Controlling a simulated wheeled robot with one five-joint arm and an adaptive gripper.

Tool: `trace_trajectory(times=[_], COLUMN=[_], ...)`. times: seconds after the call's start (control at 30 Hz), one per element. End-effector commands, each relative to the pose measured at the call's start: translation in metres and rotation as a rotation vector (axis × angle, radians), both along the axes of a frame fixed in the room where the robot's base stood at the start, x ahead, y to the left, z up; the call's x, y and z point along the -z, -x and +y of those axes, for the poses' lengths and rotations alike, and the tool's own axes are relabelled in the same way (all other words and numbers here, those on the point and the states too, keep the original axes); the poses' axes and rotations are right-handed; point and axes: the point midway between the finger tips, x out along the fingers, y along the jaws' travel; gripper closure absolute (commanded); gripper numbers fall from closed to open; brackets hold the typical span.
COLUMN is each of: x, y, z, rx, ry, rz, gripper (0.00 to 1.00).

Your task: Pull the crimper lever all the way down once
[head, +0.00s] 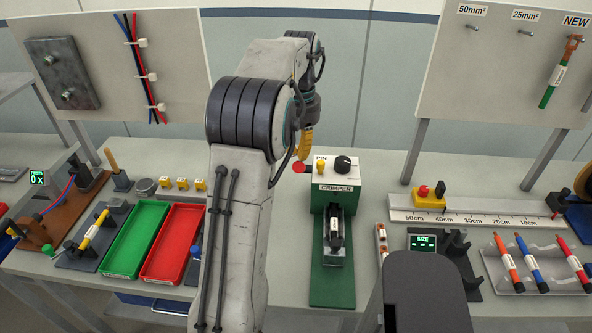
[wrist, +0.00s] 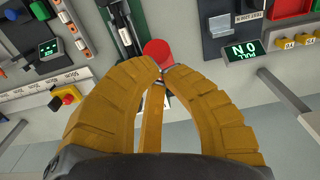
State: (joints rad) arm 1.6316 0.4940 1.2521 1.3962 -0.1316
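The crimper (head: 344,168) is a white and green box on a green base, with a black dial and a yellow knob on top. A dark labelled piece (head: 335,238) lies in its cradle. The lever's red ball knob (head: 299,167) is at the left of the box, level with its top; it shows in the wrist view (wrist: 157,49) just beyond my fingertips. My gripper (head: 304,156) has yellow fingers curved inward, with tips nearly together at the knob's near edge (wrist: 161,70). The knob is not between the fingers. Whether the tips touch it is unclear.
Green (head: 136,240) and red (head: 173,244) trays lie left of my arm. A size display (head: 423,243), a ruler strip (head: 480,218) and coloured cables (head: 540,262) are to the right. Upright boards stand behind the bench on both sides. The space behind the crimper is clear.

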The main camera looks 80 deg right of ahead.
Motion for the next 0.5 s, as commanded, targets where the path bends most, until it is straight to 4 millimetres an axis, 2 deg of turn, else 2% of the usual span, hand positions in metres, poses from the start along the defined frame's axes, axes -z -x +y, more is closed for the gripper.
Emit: trace_trajectory(times=[0.03,0.5], x=[0.007,0.04], y=[0.0,0.0], z=[0.0,0.0], rx=[0.0,0.0], ry=[0.0,0.0], rz=[0.0,0.0], gripper=[1.0,1.0])
